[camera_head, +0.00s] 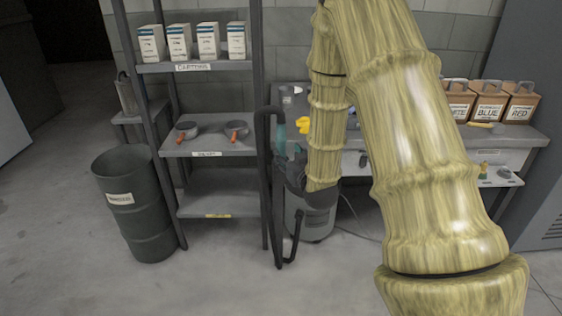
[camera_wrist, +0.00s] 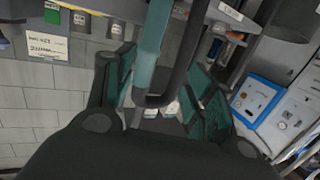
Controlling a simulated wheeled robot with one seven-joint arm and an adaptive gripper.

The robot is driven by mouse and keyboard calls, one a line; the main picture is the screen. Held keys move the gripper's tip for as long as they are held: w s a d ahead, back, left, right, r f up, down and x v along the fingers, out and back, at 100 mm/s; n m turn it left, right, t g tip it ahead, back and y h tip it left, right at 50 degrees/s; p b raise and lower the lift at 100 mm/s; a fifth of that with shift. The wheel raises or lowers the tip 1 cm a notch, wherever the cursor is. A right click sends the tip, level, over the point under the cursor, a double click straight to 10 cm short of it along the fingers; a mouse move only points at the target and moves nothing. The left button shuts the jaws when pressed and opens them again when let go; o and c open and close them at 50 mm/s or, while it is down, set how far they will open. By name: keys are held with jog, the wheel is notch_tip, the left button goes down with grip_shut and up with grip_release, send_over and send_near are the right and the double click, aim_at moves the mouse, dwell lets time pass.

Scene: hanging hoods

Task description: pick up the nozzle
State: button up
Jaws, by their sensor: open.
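The nozzle appears to be the teal piece (camera_head: 281,131) at the short end of a dark bent tube (camera_head: 262,135), beside the grey vacuum (camera_head: 312,215). In the wrist view the teal nozzle (camera_wrist: 152,45) runs down to the dark tube's curve. My gripper (camera_head: 287,158) is at the nozzle, partly hidden by my arm and the tube. In the wrist view my gripper (camera_wrist: 162,68) is open, its teal-padded fingers either side of the nozzle and tube. No grip shows. Whether the fingertips touch the nozzle, I cannot tell.
A metal shelf (camera_head: 217,147) stands left, with white cartons (camera_head: 180,41) above and two round pans (camera_head: 237,130) below. A dark bin (camera_head: 139,205) is further left. A bench (camera_head: 510,137) with labelled boxes is at right. The floor (camera_head: 75,235) at front left is clear.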

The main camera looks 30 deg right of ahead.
aim_at(283, 132)
jog(key=shift+t, duration=0.6)
jog(key=w+d+r, duration=0.2)
jog(key=w, duration=0.1)
jog(key=w+d+r, duration=0.1)
jog(key=w, duration=0.1)
jog(key=shift+w+r, duration=0.1)
jog(key=shift+r, duration=0.2)
jog(key=shift+h, duration=0.3)
jog(key=shift+f+x, duration=0.1)
jog(key=shift+x, duration=1.4)
jog(key=shift+f+x, duration=0.15)
jog(key=shift+x, duration=1.4)
grip_shut()
